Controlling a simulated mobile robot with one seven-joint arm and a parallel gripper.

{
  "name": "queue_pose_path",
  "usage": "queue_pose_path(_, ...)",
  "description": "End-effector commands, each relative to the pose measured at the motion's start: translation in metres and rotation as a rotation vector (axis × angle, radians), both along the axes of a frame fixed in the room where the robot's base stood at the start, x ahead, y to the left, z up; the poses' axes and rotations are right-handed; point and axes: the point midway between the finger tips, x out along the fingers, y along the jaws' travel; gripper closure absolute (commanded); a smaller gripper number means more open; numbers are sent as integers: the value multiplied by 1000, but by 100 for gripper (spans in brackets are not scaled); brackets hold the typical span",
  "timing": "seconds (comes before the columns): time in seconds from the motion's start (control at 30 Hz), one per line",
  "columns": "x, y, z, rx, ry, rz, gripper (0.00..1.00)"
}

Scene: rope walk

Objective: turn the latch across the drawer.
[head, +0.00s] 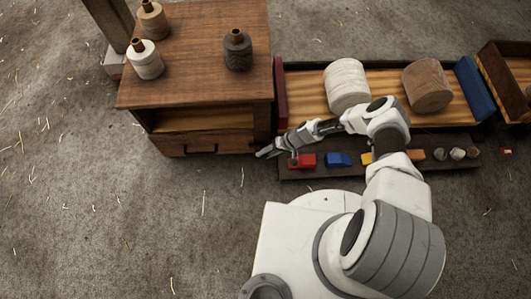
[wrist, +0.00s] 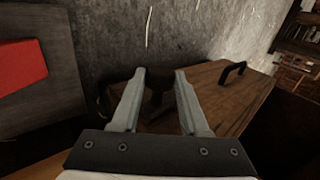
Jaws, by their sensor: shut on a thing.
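The wooden cabinet (head: 195,88) has a drawer (head: 172,146) low in its front, with a dark handle (head: 200,150). The drawer front (wrist: 222,98) and its handle (wrist: 233,70) also show in the wrist view. The latch (wrist: 157,84) is a small dark brown piece at the near end of the drawer front. My gripper (head: 263,153) is at the cabinet's lower right corner. In the wrist view its two fingers (wrist: 160,76) stand either side of the latch, shut on it. The latch is not distinguishable in the head view, and its exact angle is unclear.
Three spools stand on the cabinet, one dark (head: 238,52). To the right, a shelf holds a white roll (head: 347,84) and a brown roll (head: 428,86). A low dark board (head: 325,172) with red (head: 303,161) and blue (head: 338,160) blocks lies beside my gripper. Floor in front is clear.

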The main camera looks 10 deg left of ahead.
Motion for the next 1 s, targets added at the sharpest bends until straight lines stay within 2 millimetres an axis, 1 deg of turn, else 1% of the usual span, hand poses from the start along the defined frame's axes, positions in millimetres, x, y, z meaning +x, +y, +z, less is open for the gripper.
queue_pose_path(0.3, 1, -2, -1, 85, 20, -1, 100)
queue_pose_path(0.77, 0, -1, -1, 95, 23, 1, 100)
queue_pose_path(0.8, 0, -1, -1, 95, 23, 1, 50)
queue_pose_path(0.93, 0, -1, -1, 95, 23, 1, 27)
queue_pose_path(1.0, 0, -1, -1, 95, 23, 1, 26)
